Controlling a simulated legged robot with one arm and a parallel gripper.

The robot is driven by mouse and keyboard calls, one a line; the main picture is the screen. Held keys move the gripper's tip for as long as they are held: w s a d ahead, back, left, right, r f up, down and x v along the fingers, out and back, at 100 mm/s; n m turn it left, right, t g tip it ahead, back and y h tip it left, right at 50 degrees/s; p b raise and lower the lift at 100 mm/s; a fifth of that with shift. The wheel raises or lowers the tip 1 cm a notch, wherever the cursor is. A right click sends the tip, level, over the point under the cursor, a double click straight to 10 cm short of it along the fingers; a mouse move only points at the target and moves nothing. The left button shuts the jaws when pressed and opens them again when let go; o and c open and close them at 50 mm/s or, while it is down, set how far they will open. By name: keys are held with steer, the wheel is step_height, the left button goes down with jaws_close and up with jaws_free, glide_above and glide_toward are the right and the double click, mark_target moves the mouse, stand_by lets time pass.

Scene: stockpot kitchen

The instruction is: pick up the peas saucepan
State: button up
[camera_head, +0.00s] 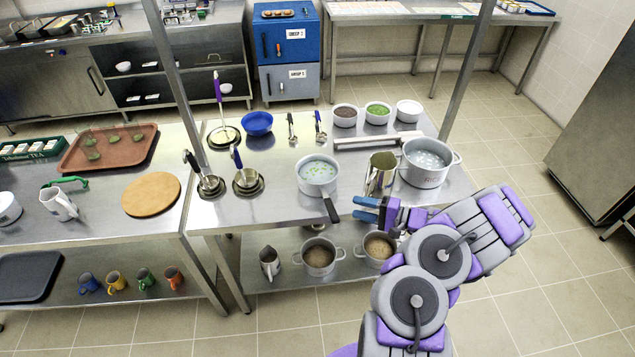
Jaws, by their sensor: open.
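A steel saucepan (318,172) with pale liquid and green bits like peas stands on the steel table. Its black handle (331,209) points toward me at the table's front edge. My gripper (362,208) is open and empty, just right of the handle, with its blue fingertips pointing left. I see no contact with the handle, though the exact gap is hard to tell.
A steel jug (382,172) and a large two-handled pot (428,161) stand right of the saucepan. Ladles (247,179) stand to the left. White bowls (377,113), one with green peas, sit behind. Pots (319,257) are on the lower shelf.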

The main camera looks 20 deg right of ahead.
mark_target(328, 201)
steer(key=b+x, duration=0.1)
steer(key=x, duration=0.3)
steer(key=b+x, duration=0.1)
steer(key=x, duration=0.7)
steer(key=shift+f+b, duration=0.4)
steer(key=shift+w+a+r, duration=0.1)
steer(key=shift+w+a, duration=0.15)
steer(key=shift+a, duration=0.1)
jaws_close()
stand_by(0.6)
